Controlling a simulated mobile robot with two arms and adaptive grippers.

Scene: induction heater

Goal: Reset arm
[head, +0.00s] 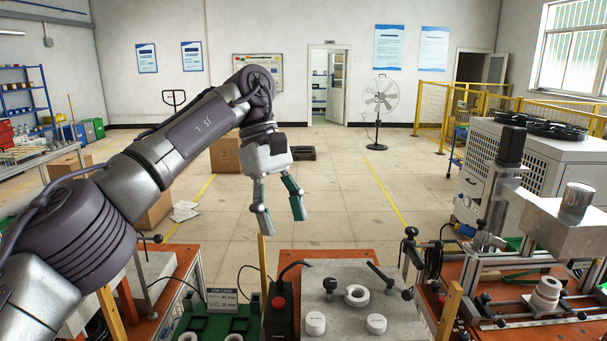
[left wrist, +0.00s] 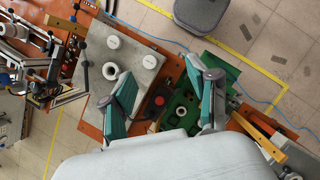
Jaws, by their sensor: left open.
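My left arm comes in from the left in the head view and reaches over the workbench. Its gripper (head: 279,217) hangs in the air above the near bench, fingers pointing down, open and empty. In the left wrist view the two teal fingers of this gripper (left wrist: 168,105) are spread apart, with a red button box (left wrist: 160,101) and a green tray (left wrist: 187,90) seen below between and beside them. My right gripper is in neither view.
A grey plate (head: 345,275) on the orange bench bears white round pieces and a ring (head: 356,295). A button box (head: 278,305) stands left of it. A metal fixture (head: 500,215) rises at right. Open floor (head: 335,200) lies beyond, with a fan (head: 381,100) farther back.

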